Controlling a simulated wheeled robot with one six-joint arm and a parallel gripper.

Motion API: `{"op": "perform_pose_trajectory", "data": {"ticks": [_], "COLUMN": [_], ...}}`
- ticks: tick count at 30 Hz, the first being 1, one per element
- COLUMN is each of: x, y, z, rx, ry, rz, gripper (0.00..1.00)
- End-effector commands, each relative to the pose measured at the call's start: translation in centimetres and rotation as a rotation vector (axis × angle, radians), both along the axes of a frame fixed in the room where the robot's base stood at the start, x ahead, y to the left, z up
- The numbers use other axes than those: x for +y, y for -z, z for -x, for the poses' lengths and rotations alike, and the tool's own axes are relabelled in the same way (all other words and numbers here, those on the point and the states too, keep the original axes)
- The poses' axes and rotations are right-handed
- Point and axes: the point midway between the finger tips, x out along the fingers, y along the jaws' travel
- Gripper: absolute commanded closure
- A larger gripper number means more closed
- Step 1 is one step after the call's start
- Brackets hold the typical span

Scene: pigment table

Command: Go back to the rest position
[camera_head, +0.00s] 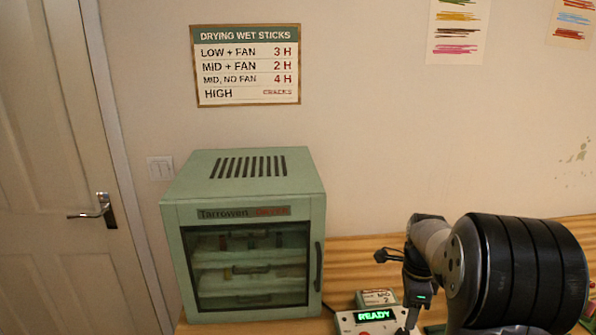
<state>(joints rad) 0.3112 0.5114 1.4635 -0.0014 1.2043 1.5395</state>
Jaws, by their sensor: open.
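My gripper (414,300) is at the lower right, a dark body with a small green light, pointing down beside a white device. It is open, and I see nothing held in it. Its fingertips are low in the frame and hard to make out. My black ribbed arm link fills the lower right corner and hides part of the table behind it.
A green drying cabinet (243,180) with a shut glass door stands left on the wooden table (350,262). A white device (349,325) shows "READY" on its display; a small labelled box (376,297) is behind it. A door (45,150) is at far left.

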Motion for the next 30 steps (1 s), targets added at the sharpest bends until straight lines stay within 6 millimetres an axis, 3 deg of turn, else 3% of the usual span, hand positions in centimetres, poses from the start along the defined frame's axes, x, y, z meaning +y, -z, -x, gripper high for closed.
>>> {"op": "perform_pose_trajectory", "data": {"ticks": [6,11,30], "x": [0.1,0.1,0.1], "y": [4.0,5.8,5.8], "z": [0.2,0.3,0.2], "rx": [0.004,0.003,0.000], "ry": [0.000,0.000,-0.002], "rz": [-0.001,-0.001,0.000], "gripper": [0.53,0.53,0.53]}}
